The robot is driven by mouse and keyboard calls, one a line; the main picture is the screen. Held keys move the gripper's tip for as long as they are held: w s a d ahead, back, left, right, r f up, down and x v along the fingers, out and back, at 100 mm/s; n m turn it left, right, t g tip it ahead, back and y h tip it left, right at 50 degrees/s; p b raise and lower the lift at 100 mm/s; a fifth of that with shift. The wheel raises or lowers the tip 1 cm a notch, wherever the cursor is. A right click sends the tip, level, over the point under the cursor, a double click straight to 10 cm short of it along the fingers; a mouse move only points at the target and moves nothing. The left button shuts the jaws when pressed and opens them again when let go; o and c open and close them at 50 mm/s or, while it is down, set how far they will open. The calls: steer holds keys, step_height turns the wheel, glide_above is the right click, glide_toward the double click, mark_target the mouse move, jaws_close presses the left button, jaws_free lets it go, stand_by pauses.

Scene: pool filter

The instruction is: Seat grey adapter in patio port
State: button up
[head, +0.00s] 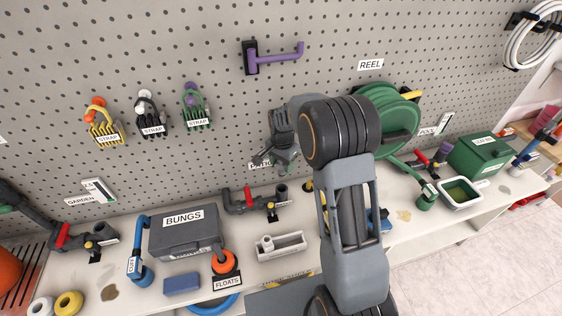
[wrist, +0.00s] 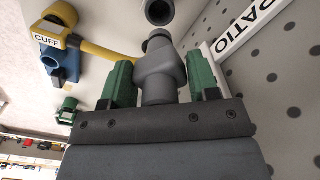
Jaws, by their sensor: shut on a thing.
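My gripper (wrist: 153,85) is shut on the grey adapter (wrist: 160,72), with a green finger on each side of it. In the head view my gripper (head: 284,155) points down in front of the pegboard, above the counter. The patio port (head: 281,191) is an upright grey stub on a dark pipe with a red handle. In the wrist view the round dark mouth of the port (wrist: 159,12) lies just beyond the adapter's far end, with a small gap visible between them. The PATIO sign (wrist: 250,28) is to the right; my gripper partly covers it in the head view.
A grey BUNGS box (head: 183,232) and an orange float ring (head: 224,262) stand left of the port. A pale grey tray (head: 282,246) lies in front of it. A yellow hose with a blue CUFF fitting (wrist: 57,62) shows at left in the wrist view. A green reel (head: 392,120) hangs at right.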

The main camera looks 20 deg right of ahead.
mark_target(282, 175)
steer(key=shift+f, duration=0.25)
steer(key=shift+f+b, duration=2.05)
steer(key=shift+f, duration=0.5)
steer(key=shift+f+b, duration=2.1)
steer(key=shift+f, duration=0.75)
steer(key=o, duration=1)
steer(key=shift+r, duration=0.15)
steer(key=shift+r+p, duration=1.8)
steer(key=shift+r, duration=0.6)
